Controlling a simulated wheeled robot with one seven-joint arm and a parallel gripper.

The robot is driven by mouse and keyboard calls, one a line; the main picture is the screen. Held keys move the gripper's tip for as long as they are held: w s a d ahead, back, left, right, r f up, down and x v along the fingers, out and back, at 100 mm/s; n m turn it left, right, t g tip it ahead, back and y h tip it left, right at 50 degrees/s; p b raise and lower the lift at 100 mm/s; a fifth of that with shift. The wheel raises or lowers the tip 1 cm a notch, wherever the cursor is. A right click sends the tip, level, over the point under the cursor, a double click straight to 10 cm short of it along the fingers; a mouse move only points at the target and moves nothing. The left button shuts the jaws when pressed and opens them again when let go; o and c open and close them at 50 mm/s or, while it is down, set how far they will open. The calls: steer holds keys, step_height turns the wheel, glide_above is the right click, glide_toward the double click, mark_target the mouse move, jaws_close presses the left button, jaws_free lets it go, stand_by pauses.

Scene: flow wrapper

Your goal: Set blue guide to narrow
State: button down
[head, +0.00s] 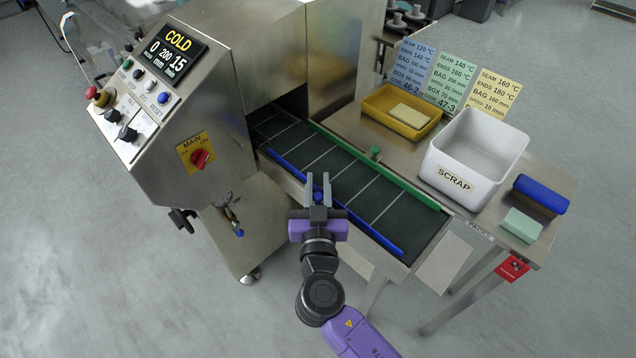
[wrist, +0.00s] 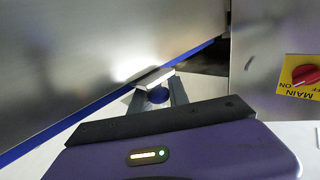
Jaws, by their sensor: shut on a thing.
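The blue guide (head: 285,171) is a long blue rail along the near side of the dark infeed belt (head: 373,196). It also shows as a blue strip in the wrist view (wrist: 45,139). My gripper (head: 318,184) is at the near side of the rail, around its middle. Its fingers are shut on a small blue knob (head: 317,195), which also shows between the fingers in the wrist view (wrist: 158,95). The fingers hide part of the knob and rail. A green guide (head: 400,179) with a green knob (head: 375,152) runs along the belt's far side.
A steel table (head: 350,124) beyond the belt holds a yellow tray (head: 378,114), a white scrap bin (head: 478,150), coloured setting cards and blocks. The machine cabinet (head: 200,120) with its red main switch (head: 201,159) stands to the left. Open floor lies in front.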

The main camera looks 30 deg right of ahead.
stand_by(0.3)
steer(key=shift+w+d+f+b, duration=0.1)
steer(key=shift+w+d+b, duration=0.05)
steer(key=shift+d+b, duration=0.3)
steer(key=shift+w+d+f+b, duration=0.1)
steer(key=shift+w+d+b, duration=0.05)
steer(key=shift+d+b, duration=0.3)
steer(key=shift+w+d+r, duration=0.1)
steer(key=shift+d+r, duration=0.1)
steer(key=shift+d, duration=0.3)
steer(key=c, duration=1.3)
jaws_free()
steer(key=shift+a, duration=0.1)
steer(key=shift+s+a+f, duration=0.1)
steer(key=shift+s+a, duration=0.05)
steer(key=shift+s, duration=0.15)
steer(key=b+v, duration=0.2)
steer(key=v, duration=0.5)
